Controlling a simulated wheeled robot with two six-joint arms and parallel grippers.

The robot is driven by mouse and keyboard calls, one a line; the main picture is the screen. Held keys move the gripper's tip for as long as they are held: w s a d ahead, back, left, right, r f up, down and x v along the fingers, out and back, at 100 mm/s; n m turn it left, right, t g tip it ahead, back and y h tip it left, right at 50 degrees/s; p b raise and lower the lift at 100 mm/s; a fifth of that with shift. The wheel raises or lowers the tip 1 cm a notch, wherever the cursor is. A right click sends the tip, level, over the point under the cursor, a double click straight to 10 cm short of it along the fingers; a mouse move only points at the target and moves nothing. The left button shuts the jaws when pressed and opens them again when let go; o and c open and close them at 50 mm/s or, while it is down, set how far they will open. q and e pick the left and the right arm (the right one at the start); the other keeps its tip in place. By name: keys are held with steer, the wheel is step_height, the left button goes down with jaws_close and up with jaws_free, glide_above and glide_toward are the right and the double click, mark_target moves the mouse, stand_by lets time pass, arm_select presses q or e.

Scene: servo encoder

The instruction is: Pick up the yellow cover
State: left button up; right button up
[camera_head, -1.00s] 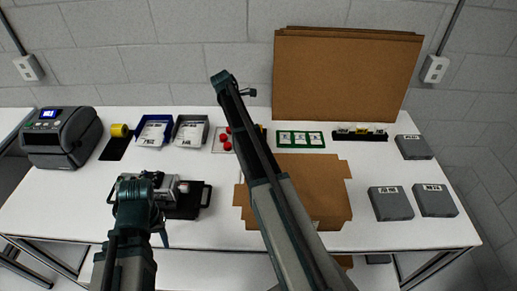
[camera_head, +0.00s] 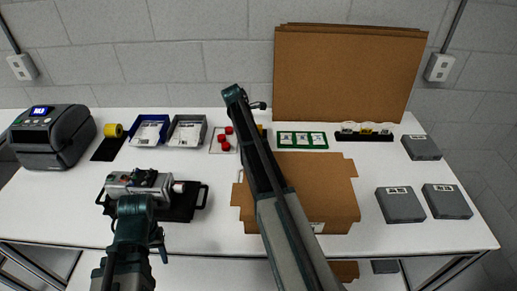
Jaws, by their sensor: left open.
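A small yellow piece (camera_head: 366,131) sits among round clear parts in a black rack (camera_head: 350,138) at the back right. Another bit of yellow (camera_head: 260,127) shows beside my right arm, mostly hidden by it. I cannot tell which one is the cover. My left gripper (camera_head: 140,204) is open at the near edge of a grey servo unit (camera_head: 121,181) on a black tray (camera_head: 187,207). Its fingertips are hard to make out. My right arm reaches up across the middle, and its gripper is not visible.
A printer (camera_head: 60,140), yellow roll (camera_head: 112,130), blue bin (camera_head: 151,118) and grey bin (camera_head: 202,122) stand at the left and back. Red caps (camera_head: 224,145) and a green board (camera_head: 302,139) lie mid-table. Cardboard (camera_head: 320,180) and grey boxes (camera_head: 400,205) occupy the right.

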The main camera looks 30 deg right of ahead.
steer(key=shift+c, duration=0.4)
steer(key=c, duration=1.3)
step_height(320, 180, up, 10)
steer(key=p, duration=1)
steer(key=shift+r, duration=0.1)
